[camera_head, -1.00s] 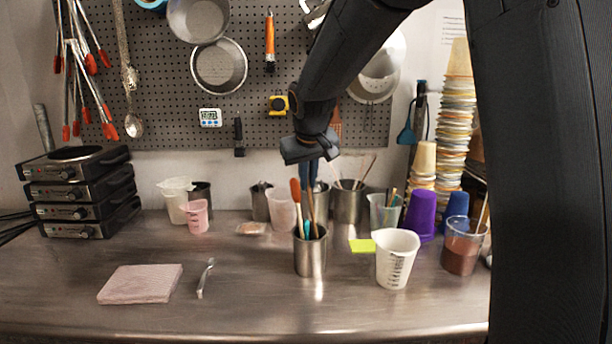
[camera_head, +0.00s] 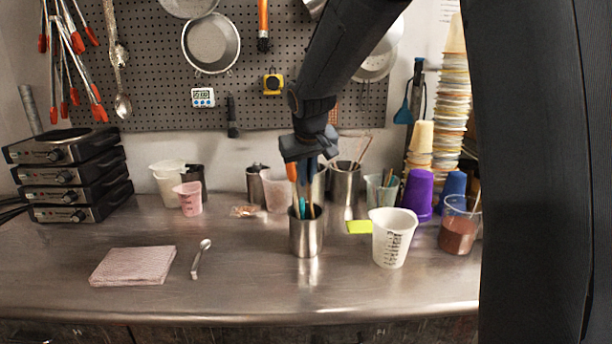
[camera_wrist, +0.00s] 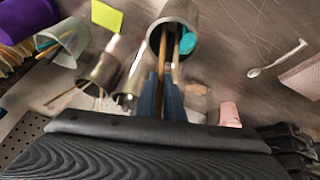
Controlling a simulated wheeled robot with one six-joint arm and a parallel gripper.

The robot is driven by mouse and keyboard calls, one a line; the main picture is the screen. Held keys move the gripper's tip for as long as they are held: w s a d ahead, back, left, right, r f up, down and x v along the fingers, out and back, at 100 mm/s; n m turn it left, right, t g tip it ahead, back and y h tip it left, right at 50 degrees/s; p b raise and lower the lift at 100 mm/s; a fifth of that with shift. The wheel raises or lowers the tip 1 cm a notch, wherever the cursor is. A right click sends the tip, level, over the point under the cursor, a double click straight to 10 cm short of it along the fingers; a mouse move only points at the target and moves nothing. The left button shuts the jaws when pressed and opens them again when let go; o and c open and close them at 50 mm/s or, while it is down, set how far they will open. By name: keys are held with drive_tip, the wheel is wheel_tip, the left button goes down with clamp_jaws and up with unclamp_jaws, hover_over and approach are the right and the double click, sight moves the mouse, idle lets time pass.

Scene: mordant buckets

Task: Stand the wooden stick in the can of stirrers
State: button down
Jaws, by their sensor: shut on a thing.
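The can of stirrers (camera_head: 306,240) is a metal cylinder standing upright on the counter. My gripper (camera_head: 308,172) is directly above the can, fingers pointing down, shut on the thin wooden stick (camera_wrist: 161,62). In the wrist view the can's mouth (camera_wrist: 178,12) lies just beyond the blue fingertips. The stick runs from the fingers to the mouth, and its lower end appears within the rim. How deep it reaches is hidden.
A white measuring cup (camera_head: 392,240) stands right of the can, with a yellow-green note (camera_head: 359,227) behind. More metal cans (camera_head: 345,185) and cups stand at the back. A spoon (camera_head: 201,258) and a pink cloth (camera_head: 133,266) lie to the left. The front counter is clear.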

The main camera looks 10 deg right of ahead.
drive_tip(key=c, duration=1.8)
unclamp_jaws()
drive_tip(key=shift+r, duration=0.1)
drive_tip(key=shift+b+v, duration=0.8)
drive_tip(key=shift+v, duration=3)
drive_tip(key=s+f+g, duration=0.1)
drive_tip(key=s+f, duration=0.6)
drive_tip(key=s, duration=0.1)
drive_tip(key=s+d+f+m+g, duration=0.1)
drive_tip(key=s+f+g, duration=0.1)
drive_tip(key=s+f, duration=0.6)
drive_tip(key=s+d+f+g+y, duration=0.1)
drive_tip(key=s+f+g, duration=0.1)
drive_tip(key=s+f, duration=0.6)
drive_tip(key=shift+s+f+m, duration=0.25)
drive_tip(key=shift+s+m, duration=0.05)
drive_tip(key=shift+s, duration=0.6)
